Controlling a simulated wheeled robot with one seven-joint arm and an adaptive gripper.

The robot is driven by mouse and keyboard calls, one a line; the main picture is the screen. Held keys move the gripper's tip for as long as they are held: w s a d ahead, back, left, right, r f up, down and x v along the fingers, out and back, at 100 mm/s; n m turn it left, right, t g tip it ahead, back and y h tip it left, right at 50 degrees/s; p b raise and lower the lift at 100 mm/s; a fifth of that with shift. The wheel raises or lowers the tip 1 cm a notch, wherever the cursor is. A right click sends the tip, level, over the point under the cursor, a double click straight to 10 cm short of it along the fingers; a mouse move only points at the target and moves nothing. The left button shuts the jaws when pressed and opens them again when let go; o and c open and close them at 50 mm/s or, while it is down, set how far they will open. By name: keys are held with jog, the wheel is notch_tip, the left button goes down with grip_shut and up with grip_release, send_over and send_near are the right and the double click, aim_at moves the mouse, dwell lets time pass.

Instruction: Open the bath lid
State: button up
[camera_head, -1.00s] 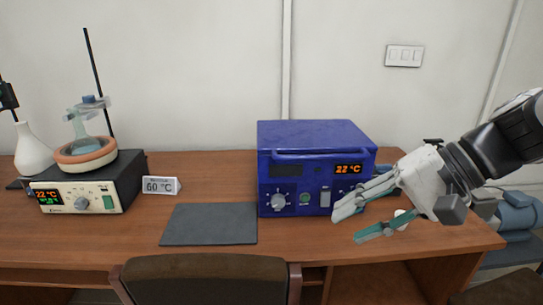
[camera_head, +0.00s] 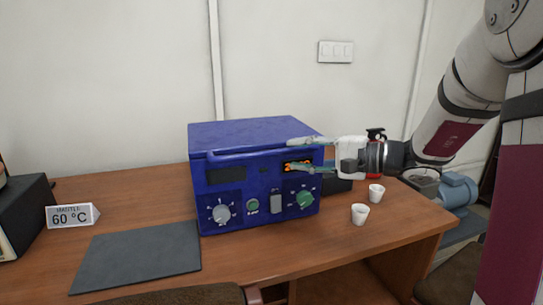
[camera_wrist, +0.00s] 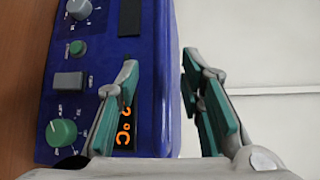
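The blue bath (camera_head: 255,180) is a box with knobs and an orange display on its front, standing on the wooden desk. It also shows in the wrist view (camera_wrist: 70,110). Its lid (camera_head: 250,132) is down, with a long blue handle bar (camera_head: 250,152) along the upper front edge. My gripper (camera_head: 290,154) is at the bath's upper right front, coming from the right. In the wrist view its fingers (camera_wrist: 160,60) are apart, one in front of the display and one beyond the bath's edge. The handle appears to lie between them; I cannot tell whether they touch it.
Two small white cups (camera_head: 360,214) (camera_head: 376,193) stand on the desk right of the bath, below my arm. A dark mat (camera_head: 140,255) lies front left of it. A "60 °C" sign (camera_head: 72,215) stands at the left. A chair back (camera_head: 190,295) is at the front edge.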

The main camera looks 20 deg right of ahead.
aim_at(278, 154)
jog(key=x, duration=0.7)
jog(key=shift+w+a+b, duration=0.2)
jog(key=shift+b, duration=0.15)
grip_shut()
